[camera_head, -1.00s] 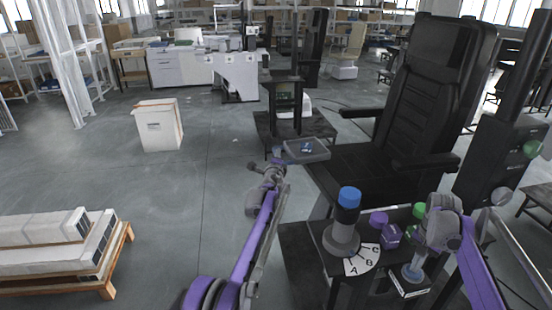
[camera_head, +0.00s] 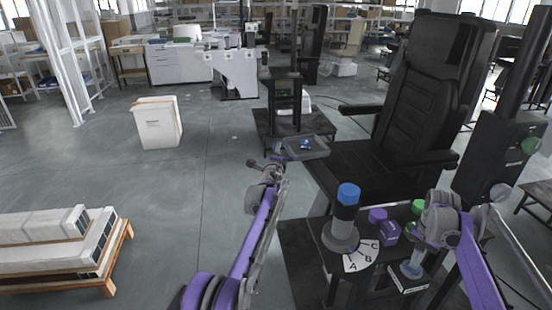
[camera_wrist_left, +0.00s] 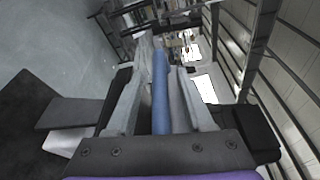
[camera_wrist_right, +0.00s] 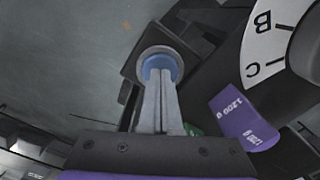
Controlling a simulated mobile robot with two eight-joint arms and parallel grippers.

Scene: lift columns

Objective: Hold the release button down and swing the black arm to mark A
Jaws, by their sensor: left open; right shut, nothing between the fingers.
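A grey post with a blue top (camera_head: 348,195) stands beside the dial; I cannot clearly make out the black arm. My right gripper (camera_head: 413,266) is shut and points down over a low box. In the right wrist view its fingertips (camera_wrist_right: 160,82) are at the blue button (camera_wrist_right: 158,64) in a grey ring; contact is unclear. My left gripper (camera_wrist_left: 157,55) is open, with a blue bar (camera_wrist_left: 161,90) between its fingers.
Purple blocks (camera_head: 390,232), one marked 1200 g in the right wrist view, and a green piece (camera_head: 418,206) sit near the dial. A black chair (camera_head: 425,100) stands behind the table. A white bin (camera_head: 158,122) and pallet (camera_head: 65,280) stand left. The floor between is clear.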

